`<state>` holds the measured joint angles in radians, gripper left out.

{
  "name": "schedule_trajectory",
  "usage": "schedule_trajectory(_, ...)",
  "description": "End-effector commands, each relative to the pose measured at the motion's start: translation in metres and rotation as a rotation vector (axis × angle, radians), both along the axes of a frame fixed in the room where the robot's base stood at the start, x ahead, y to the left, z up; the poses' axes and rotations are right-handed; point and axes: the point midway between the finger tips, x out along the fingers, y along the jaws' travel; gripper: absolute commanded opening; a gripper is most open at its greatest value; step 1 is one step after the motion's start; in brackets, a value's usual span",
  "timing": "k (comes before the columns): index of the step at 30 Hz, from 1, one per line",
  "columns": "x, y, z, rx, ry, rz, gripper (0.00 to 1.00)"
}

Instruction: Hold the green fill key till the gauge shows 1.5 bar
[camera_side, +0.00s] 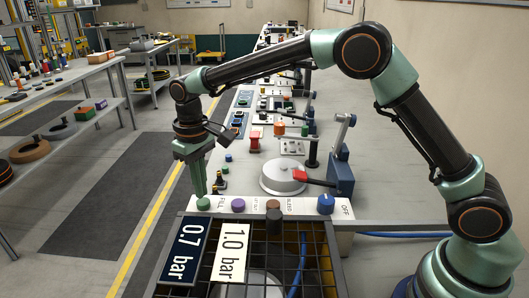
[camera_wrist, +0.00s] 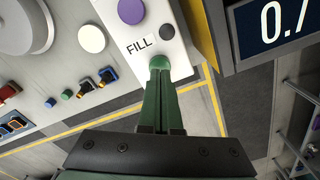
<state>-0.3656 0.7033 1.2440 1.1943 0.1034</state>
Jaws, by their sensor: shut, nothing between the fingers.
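The green fill key (camera_side: 204,204) is at the left end of the white key panel (camera_side: 345,211). My gripper (camera_side: 201,193) points down with its fingers shut and empty, its tips at the key. In the wrist view the fingertips (camera_wrist: 160,74) meet the green key (camera_wrist: 160,62) beside the word FILL; I cannot tell how far the key is pressed. The dark gauge display (camera_side: 185,250) reads 0.7 bar; its edge also shows in the wrist view (camera_wrist: 245,45). A white plate (camera_side: 231,254) beside it reads 1.0 bar.
A black grid cage (camera_side: 310,250) stands in front. Behind are a round grey clamp plate (camera_side: 283,177) and a red-handled lever (camera_side: 300,176).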

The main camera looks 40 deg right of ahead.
Motion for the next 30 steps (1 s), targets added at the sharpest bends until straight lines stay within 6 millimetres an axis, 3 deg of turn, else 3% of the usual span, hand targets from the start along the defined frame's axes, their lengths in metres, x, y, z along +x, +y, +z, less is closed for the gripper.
schedule_trajectory(30,0.0,0.0,-0.013,0.0,0.0,0.0,0.0)
